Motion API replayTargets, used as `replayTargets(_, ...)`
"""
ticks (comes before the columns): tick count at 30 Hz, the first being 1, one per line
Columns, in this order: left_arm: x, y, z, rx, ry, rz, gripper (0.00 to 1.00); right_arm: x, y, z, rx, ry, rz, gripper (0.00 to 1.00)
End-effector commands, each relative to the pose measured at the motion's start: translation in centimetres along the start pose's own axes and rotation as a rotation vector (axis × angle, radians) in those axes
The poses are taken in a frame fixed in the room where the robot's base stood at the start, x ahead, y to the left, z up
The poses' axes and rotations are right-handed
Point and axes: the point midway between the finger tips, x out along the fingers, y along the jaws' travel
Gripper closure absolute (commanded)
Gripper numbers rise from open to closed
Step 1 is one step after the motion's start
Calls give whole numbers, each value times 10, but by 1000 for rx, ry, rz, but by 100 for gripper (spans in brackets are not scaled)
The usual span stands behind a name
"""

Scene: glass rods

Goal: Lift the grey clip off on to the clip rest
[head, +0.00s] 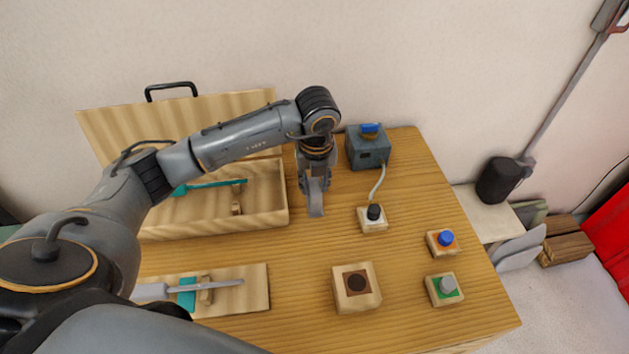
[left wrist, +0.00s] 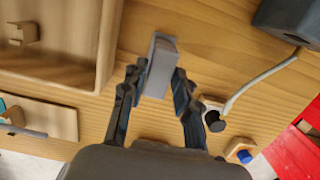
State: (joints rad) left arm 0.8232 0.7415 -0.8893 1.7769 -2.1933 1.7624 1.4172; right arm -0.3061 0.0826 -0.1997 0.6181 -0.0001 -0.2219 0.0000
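My left gripper (head: 316,205) is over the middle of the wooden table, just right of the open wooden case. In the left wrist view my left gripper (left wrist: 157,88) has its fingers on both sides of a light grey block-like piece, which looks like the grey clip (left wrist: 159,66), and seems to grip it. In the head view the grey clip (head: 316,198) shows below the fingers; whether it touches the table is unclear. No clip rest is plainly identifiable; a wooden block with a dark square top (head: 357,285) stands at the front. My right gripper is not in view.
The open case (head: 215,217) holds a teal rod. A wooden board (head: 255,290) with a grey rod lies in front. A grey box (head: 367,150) is cabled to a black-knobbed block (head: 373,226). Blue-topped (head: 446,238) and grey-topped (head: 447,285) blocks stand right.

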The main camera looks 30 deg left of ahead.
Motion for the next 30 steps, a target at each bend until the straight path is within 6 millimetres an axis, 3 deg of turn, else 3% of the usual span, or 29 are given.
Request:
replayTargets(1, 0, 0, 0, 0, 0, 0, 54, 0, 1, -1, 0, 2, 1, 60)
replayTargets(2, 0, 0, 0, 0, 0, 0, 48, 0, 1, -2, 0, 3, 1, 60)
replayTargets(14, -6, 0, 0, 0, -1, -1, 48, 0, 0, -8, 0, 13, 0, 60)
replayTargets(30, -106, -1, 1, 1, -2, -2, 48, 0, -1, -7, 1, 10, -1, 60)
